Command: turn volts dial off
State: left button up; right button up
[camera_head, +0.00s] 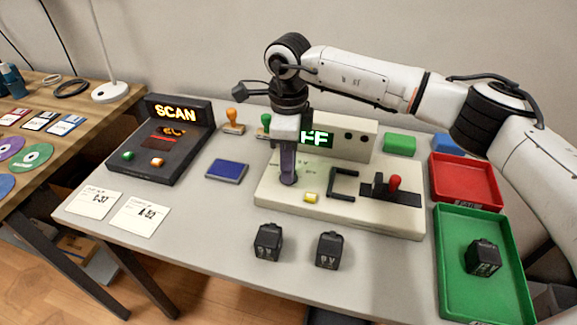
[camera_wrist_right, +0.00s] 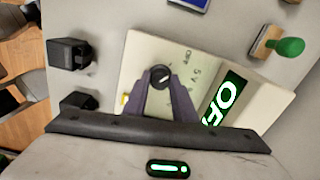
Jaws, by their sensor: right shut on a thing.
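The volts dial (camera_wrist_right: 160,75) is a round black knob with a pale pointer mark on the cream tester panel (camera_wrist_right: 150,52). In the right wrist view, "OFF" and "5 V" are printed beside it. My right gripper (camera_wrist_right: 163,84) has its two fingers shut on the dial, one on each side. In the head view, my right gripper (camera_head: 288,181) points down onto the left part of the tester (camera_head: 340,211), and its fingers hide the dial. The green lit display (camera_head: 319,138) shows "FF" there, partly covered by my wrist; the wrist view shows "OF". My left gripper is not in view.
A yellow button (camera_head: 311,197), a black bracket and a red-handled lever (camera_head: 394,184) sit right of my fingers. Two black blocks (camera_head: 268,243) stand in front. Red (camera_head: 466,203) and green (camera_head: 447,290) trays lie right. A SCAN device (camera_head: 160,158) stands left.

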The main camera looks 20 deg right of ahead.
jog(key=shift+n, duration=1.3)
jog(key=shift+n+b, duration=0.3)
jog(key=o, duration=1)
jog(key=shift+o, duration=0.2)
notch_tip(320, 180, up, 10)
jog(key=shift+r, duration=0.2)
jog(key=shift+r, duration=0.1)
